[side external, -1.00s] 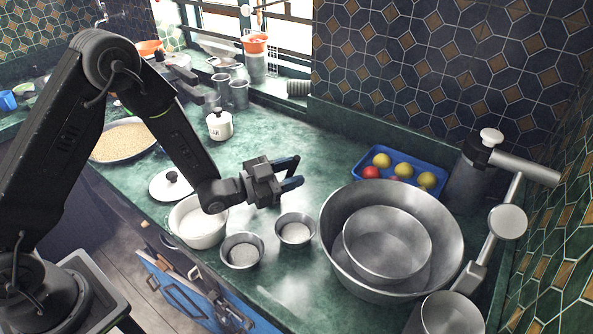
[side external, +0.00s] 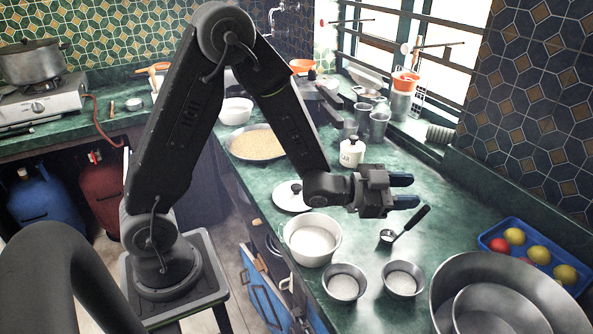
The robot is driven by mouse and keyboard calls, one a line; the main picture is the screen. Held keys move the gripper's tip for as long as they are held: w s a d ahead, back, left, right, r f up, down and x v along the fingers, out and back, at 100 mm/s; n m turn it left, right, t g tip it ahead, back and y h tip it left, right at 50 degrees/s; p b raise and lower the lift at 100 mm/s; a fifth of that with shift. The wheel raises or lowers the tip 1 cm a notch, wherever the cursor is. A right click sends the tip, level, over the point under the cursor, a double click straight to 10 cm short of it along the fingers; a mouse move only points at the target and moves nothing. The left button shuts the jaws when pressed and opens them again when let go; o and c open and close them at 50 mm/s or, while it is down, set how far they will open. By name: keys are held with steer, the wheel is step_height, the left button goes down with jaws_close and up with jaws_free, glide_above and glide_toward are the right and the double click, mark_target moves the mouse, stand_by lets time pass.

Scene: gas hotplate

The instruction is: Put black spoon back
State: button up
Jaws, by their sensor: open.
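A spoon with a black handle (side external: 414,218) and a small metal bowl lies on the green counter, to the right of the white pot. Its handle points up and to the right. My gripper (side external: 411,191) is open, its two dark fingers pointing right, with nothing seen between them. It appears above and behind the spoon in the picture; I cannot tell the exact height between them. The spoon seems apart from the fingers.
A white pot (side external: 311,240) and two small metal bowls, left (side external: 343,283) and right (side external: 403,279), stand in front. A large metal basin (side external: 455,285) and a blue fruit tray (side external: 492,238) are at right. A lid (side external: 291,196) and a white jar (side external: 351,154) stand further back.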

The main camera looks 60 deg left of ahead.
steer(key=s+a+r+n+g+y, duration=0.3)
steer(key=s+a+r+n+y, duration=0.2)
steer(key=s+a+r+y, duration=0.15)
steer(key=s+r+n+g, duration=0.1)
steer(key=s+n+g, duration=0.1)
steer(key=s, duration=0.7)
steer(key=s+r+n+g+y, duration=0.1)
steer(key=s+g, duration=0.4)
steer(key=s, duration=0.4)
steer(key=shift+s+a+r+n, duration=0.2)
steer(key=shift+s+r+n, duration=0.15)
steer(key=shift+n, duration=0.05)
